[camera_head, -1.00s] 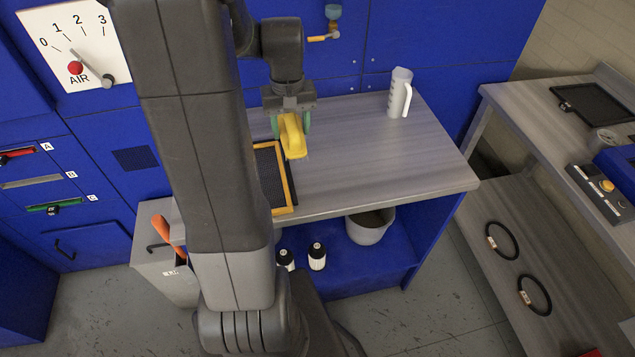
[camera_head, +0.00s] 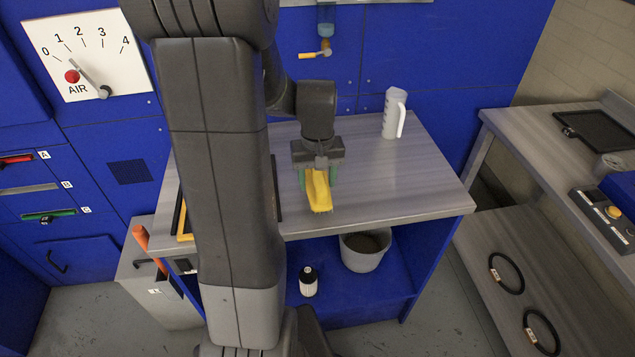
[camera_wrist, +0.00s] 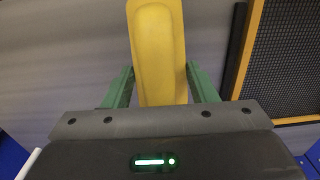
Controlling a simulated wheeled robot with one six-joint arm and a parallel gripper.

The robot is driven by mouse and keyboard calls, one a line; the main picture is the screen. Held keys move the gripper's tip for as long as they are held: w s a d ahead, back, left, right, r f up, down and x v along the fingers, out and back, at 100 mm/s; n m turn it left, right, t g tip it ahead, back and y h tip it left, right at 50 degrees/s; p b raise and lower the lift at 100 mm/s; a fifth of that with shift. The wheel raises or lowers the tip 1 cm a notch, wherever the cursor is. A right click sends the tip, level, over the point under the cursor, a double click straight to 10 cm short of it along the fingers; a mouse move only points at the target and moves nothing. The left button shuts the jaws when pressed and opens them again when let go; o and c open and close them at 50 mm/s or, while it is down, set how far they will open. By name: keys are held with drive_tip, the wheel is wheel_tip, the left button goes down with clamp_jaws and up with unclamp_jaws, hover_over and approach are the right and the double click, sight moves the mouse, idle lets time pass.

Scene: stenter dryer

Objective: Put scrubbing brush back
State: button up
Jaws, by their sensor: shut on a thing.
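My gripper (camera_head: 318,182) has green fingers and is shut on the yellow scrubbing brush (camera_head: 319,193). The brush points down toward the front of the grey worktop (camera_head: 405,170); whether it touches the top cannot be told. In the wrist view the yellow brush (camera_wrist: 157,50) lies between the two green fingers of my gripper (camera_wrist: 158,82). Its bristles cannot be made out clearly.
A black mesh tray with a yellow frame (camera_wrist: 288,62) lies beside the brush, mostly behind my arm in the head view. A white jug (camera_head: 394,113) stands at the back right. The right of the worktop is clear.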

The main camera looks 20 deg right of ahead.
drive_tip(key=shift+f, duration=0.65)
drive_tip(key=o, duration=1.4)
drive_tip(key=shift+f, duration=0.15)
drive_tip(key=shift+c, duration=0.2)
wheel_tip(320, 180, up, 12)
drive_tip(key=shift+r, duration=0.2)
